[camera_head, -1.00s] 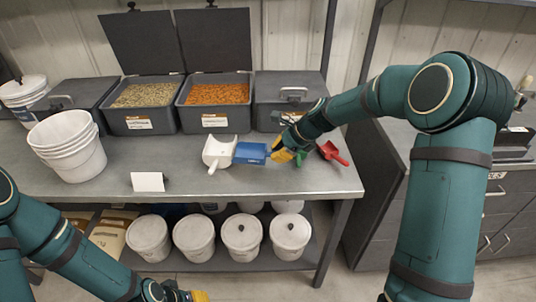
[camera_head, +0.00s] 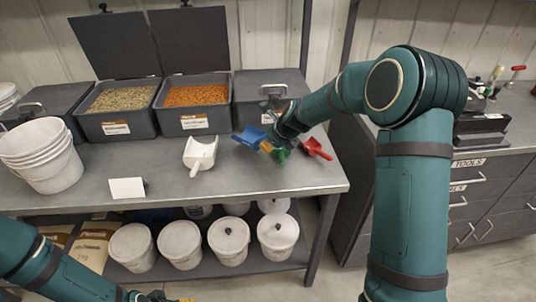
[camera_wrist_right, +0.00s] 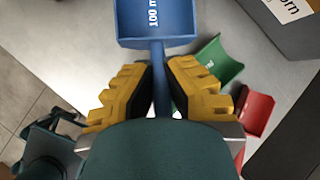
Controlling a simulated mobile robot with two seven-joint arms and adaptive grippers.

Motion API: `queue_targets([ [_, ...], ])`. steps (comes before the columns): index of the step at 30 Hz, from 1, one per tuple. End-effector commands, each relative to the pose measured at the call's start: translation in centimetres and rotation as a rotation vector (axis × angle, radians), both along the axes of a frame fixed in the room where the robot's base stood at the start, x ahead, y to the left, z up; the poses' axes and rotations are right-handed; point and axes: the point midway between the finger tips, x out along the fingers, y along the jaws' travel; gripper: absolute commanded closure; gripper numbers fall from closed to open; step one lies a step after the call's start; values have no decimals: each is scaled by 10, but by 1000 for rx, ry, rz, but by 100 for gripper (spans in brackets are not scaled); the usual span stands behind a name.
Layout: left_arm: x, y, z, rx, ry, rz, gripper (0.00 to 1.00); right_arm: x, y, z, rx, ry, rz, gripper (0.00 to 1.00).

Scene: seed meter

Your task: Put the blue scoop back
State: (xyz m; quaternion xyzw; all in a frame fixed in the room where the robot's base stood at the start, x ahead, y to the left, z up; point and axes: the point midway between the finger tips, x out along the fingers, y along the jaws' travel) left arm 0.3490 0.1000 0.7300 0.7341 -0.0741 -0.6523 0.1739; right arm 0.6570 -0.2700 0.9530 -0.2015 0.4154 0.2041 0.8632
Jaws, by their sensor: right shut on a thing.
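The blue scoop (camera_head: 249,137) is over the bench, between the white scoop (camera_head: 200,153) and the green scoop (camera_head: 281,156). It looks raised and turned, though its exact height is hard to tell. My right gripper (camera_head: 267,147) is shut on its handle. The wrist view shows the handle (camera_wrist_right: 160,80) between the yellow fingers (camera_wrist_right: 160,90), with the blue pan beyond the fingertips. The green scoop (camera_wrist_right: 216,62) and the red scoop (camera_wrist_right: 257,110) lie to the right. My left gripper (camera_head: 165,298) is low at the bottom edge, mostly cut off.
Open bins of pale seed (camera_head: 118,97) and orange grain (camera_head: 195,94) stand at the back. A closed grey bin (camera_head: 262,90) is right of them. White buckets (camera_head: 40,155) and a blank card (camera_head: 127,188) are on the left. The front of the bench (camera_head: 240,185) is clear.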

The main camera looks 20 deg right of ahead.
Motion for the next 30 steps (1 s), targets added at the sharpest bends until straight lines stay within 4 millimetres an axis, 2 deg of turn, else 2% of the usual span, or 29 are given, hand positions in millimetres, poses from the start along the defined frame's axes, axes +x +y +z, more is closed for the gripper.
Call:
queue_targets([
  [8, 3, 0, -14, 1, -7, 2, 53, 0, 0, -35, 1, 2, 0, 100],
  [16, 3, 0, -13, 1, -8, 2, 53, 0, 0, -35, -1, 0, 1, 100],
  [26, 4, 1, -18, 1, -10, 3, 53, 0, 0, -44, 0, 0, 1, 100],
  [27, 4, 1, -17, 1, -9, 2, 53, 0, 0, -43, 0, 0, 1, 76],
  [28, 4, 1, -17, 1, -9, 2, 53, 0, 0, -43, 0, 0, 1, 66],
  [30, 4, 0, -17, 1, -9, 2, 53, 0, 0, -43, 0, 0, 1, 66],
])
